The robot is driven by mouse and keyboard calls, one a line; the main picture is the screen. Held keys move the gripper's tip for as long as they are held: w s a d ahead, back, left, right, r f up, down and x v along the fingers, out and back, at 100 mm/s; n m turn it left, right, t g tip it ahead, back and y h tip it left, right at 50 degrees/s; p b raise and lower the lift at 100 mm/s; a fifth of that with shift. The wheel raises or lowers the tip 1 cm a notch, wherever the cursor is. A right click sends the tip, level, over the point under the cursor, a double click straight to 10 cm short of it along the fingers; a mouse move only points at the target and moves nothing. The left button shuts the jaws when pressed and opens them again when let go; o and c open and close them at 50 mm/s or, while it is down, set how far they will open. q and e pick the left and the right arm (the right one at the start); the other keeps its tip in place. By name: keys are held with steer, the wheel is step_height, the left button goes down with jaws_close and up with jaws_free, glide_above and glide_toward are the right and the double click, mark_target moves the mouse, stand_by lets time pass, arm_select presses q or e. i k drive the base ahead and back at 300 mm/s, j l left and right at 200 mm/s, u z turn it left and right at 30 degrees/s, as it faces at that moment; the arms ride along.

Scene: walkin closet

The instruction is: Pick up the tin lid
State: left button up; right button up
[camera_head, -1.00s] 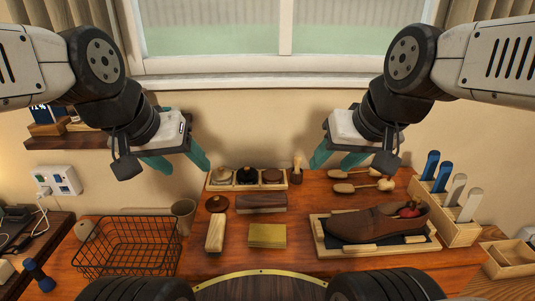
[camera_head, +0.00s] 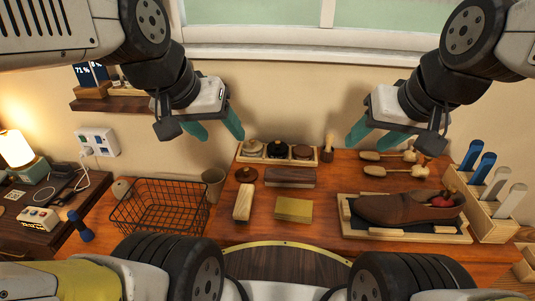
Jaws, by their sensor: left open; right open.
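A round brown lid with a small knob (camera_head: 246,174) lies on the wooden table in front of the left end of a tin tray (camera_head: 330,157). The tray holds three round tins, one with a dark top (camera_head: 279,149). Which of these is the tin lid is not certain; the loose brown disc looks like it. My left gripper (camera_head: 219,133) is open and empty, up and to the left of the disc in the picture. My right gripper (camera_head: 371,141) is open and empty, right of the tray. Neither touches anything on the table.
A black wire basket (camera_head: 160,205) and a cup (camera_head: 213,184) stand left of the disc. A dark brush (camera_head: 290,177), a light block (camera_head: 243,202) and a yellow block (camera_head: 293,209) lie nearby. A brown shoe (camera_head: 405,207) sits on a tray at right.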

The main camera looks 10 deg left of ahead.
mark_target(246, 175)
steer(key=j+z, duration=0.25)
steer(key=j, duration=0.15)
steer(key=k+j+z, duration=0.25)
steer(key=j, duration=0.15)
steer(key=j+z, duration=0.25)
steer(key=j, duration=0.15)
